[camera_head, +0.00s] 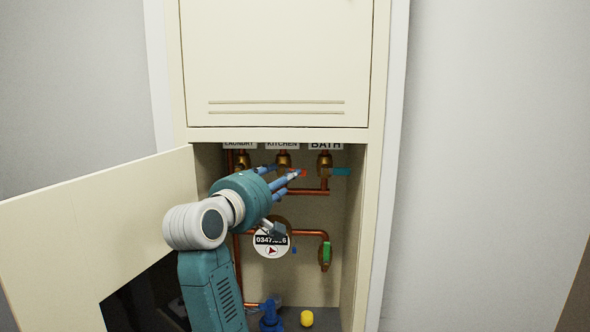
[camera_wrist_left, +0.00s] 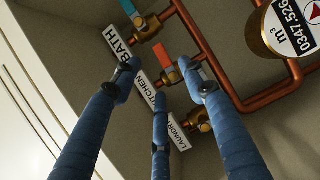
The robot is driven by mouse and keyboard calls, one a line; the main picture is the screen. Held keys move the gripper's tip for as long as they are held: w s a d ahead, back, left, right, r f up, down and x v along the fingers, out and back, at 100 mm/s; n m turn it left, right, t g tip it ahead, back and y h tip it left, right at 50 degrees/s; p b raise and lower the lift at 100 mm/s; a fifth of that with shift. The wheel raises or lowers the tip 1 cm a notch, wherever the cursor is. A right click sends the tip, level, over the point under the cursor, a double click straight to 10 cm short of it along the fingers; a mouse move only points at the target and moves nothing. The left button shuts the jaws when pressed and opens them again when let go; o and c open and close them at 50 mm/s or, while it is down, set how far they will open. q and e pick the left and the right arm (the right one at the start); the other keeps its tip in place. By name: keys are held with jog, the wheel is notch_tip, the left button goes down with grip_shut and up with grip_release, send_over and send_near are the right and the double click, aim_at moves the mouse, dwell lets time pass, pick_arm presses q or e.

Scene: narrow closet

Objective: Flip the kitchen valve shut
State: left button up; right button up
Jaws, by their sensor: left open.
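The kitchen valve (camera_head: 284,160) is a brass valve under the KITCHEN label (camera_head: 283,146), middle of three in the cabinet. Its red lever (camera_head: 303,173) points sideways to the right, partly hidden by my fingers. In the left wrist view the red lever (camera_wrist_left: 164,54) shows beyond and between my spread fingers. My left gripper (camera_head: 284,177) is open and empty, its blue fingers spread in front of the kitchen valve. Its fingers also show in the left wrist view (camera_wrist_left: 163,92). I cannot tell whether a finger touches the lever. My right gripper is not in view.
The bath valve's teal lever (camera_head: 342,172) is at right; the laundry valve (camera_head: 242,160) is at left. A round meter (camera_head: 272,250), green-handled valve (camera_head: 326,252) and yellow object (camera_head: 306,318) are lower. The open cabinet door (camera_head: 100,208) lies left of my arm.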

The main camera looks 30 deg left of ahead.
aim_at(292, 169)
pick_arm(q)
jog(key=w+a+p, duration=0.1)
jog(key=w+p, duration=0.1)
jog(key=w, duration=0.5)
jog(key=shift+w+f, duration=0.15)
jog(key=shift+w, duration=0.25)
jog(key=shift+a, duration=0.1)
jog(key=shift+c, duration=0.5)
grip_shut()
